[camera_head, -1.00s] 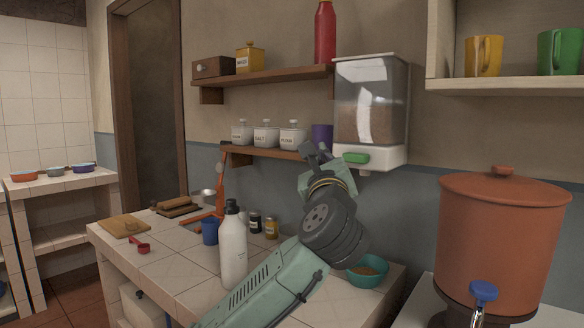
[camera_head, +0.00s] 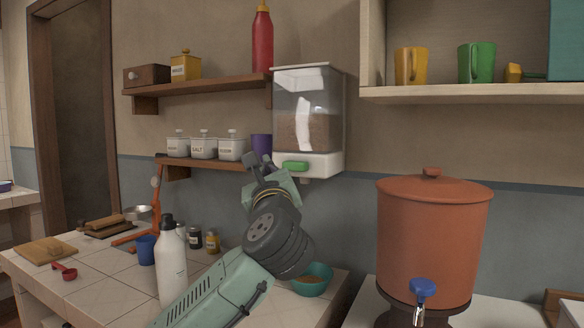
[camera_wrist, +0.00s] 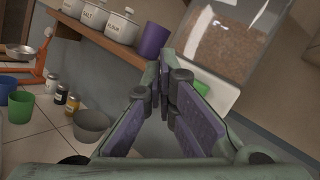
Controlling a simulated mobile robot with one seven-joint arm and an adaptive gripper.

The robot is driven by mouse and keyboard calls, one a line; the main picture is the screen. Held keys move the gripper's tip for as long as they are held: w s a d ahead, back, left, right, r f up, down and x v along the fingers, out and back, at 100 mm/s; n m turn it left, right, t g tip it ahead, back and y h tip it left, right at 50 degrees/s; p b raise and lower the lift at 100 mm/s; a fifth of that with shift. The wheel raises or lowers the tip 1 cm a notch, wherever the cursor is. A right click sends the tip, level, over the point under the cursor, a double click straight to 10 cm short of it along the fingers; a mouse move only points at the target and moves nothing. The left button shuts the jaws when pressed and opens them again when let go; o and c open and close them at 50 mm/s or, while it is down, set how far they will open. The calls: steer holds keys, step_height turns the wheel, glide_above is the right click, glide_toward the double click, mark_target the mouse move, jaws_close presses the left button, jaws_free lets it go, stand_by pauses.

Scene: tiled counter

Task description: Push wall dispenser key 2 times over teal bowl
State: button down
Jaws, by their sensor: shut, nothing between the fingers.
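The wall dispenser (camera_head: 325,105) is a clear box of brown grains with a white base. Its green key (camera_head: 296,165) is on the front of the base; the key is partly hidden behind my fingers in the wrist view (camera_wrist: 201,88). My gripper (camera_head: 257,160) is shut and empty. It points up, just left of the key in the head view, with its fingertips apart from the key there. The teal bowl (camera_head: 318,289) stands on the tiled counter below the dispenser, partly hidden by my arm. Some brown grains show in it.
A shelf (camera_head: 188,162) with white jars and a purple cup (camera_head: 261,145) is close left of my gripper. A white bottle (camera_head: 171,265) stands left of my arm. A large terracotta pot (camera_head: 433,235) with a blue tap stands right.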

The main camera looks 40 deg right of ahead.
mark_target(295, 166)
steer(key=w+d+p, duration=0.1)
steer(key=w+d, duration=0.1)
steer(key=d, duration=0.4)
steer(key=shift+w+d, duration=0.15)
steer(key=shift+w, duration=0.2)
stand_by(1.1)
steer(key=shift+w+d+p, duration=0.15)
steer(key=shift+d+p, duration=0.2)
steer(key=shift+p, duration=0.05)
steer(key=shift+w+d+p, duration=0.25)
steer(key=shift+d+p, duration=0.05)
steer(key=shift+d, duration=0.35)
stand_by(0.8)
steer(key=shift+a, duration=0.1)
steer(key=shift+s+a, duration=0.2)
steer(key=shift+a, duration=0.3)
steer(key=shift+s+a, duration=0.2)
steer(key=shift+a, duration=0.25)
